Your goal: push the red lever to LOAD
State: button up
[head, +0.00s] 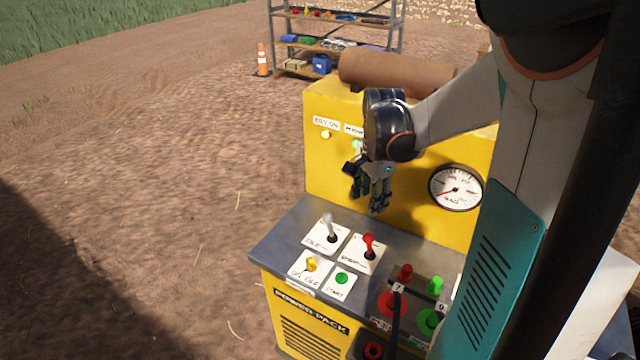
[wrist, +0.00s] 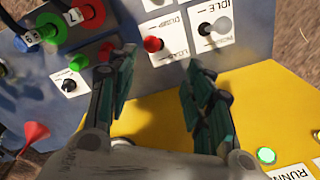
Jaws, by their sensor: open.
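The red lever (head: 368,243) stands on a white label plate on the grey panel of the yellow power pack. My gripper (head: 370,205) hangs above and behind the lever, in front of the yellow upright face. In the wrist view my gripper (wrist: 160,65) has its fingers spread, with nothing between them. It appears apart from the lever.
A white-knobbed lever (head: 327,222) marked IDLE stands left of the red one. A yellow knob (head: 311,264) and green button (head: 342,278) sit in front. Red and green couplings (head: 405,272) with hoses stand at right. A gauge (head: 455,188) is on the upright face.

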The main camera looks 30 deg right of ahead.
aim_at(369, 234)
jog(key=shift+m+g, duration=0.3)
jog(key=shift+m, duration=0.1)
jog(key=f+b, duration=0.1)
jog(key=f, duration=0.3)
jog(key=d+f+b, duration=0.1)
jog(key=f, duration=0.4)
jog(key=f+b, duration=0.1)
jog(key=f, duration=0.4)
jog(key=shift+s+d, duration=0.15)
jog(key=shift+s, duration=0.15)
grip_shut()
